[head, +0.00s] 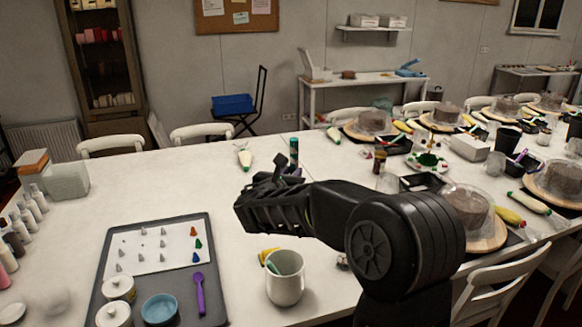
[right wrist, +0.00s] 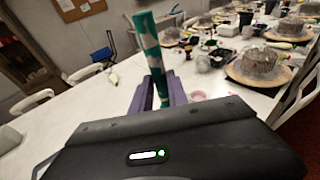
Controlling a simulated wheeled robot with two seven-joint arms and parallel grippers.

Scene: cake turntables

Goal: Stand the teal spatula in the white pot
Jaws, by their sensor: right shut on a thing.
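The white pot (head: 285,291) stands upright on the table, just right of the grey tray. My right gripper (head: 278,180) is above and behind it in the head view. In the right wrist view its purple fingers (right wrist: 160,92) are shut on a teal and white thing (right wrist: 147,40), which looks like the teal spatula. A teal piece (head: 294,148) shows above the gripper in the head view. Another teal piece (head: 272,267) shows inside the pot at its left rim; I cannot tell whether it is part of the spatula. My left gripper is not in view.
The grey tray (head: 95,303) holds piping tips, a purple spoon (head: 200,293), a blue bowl (head: 160,309) and white jars. Cake stands and tools crowd the right. The table's back left is mostly clear.

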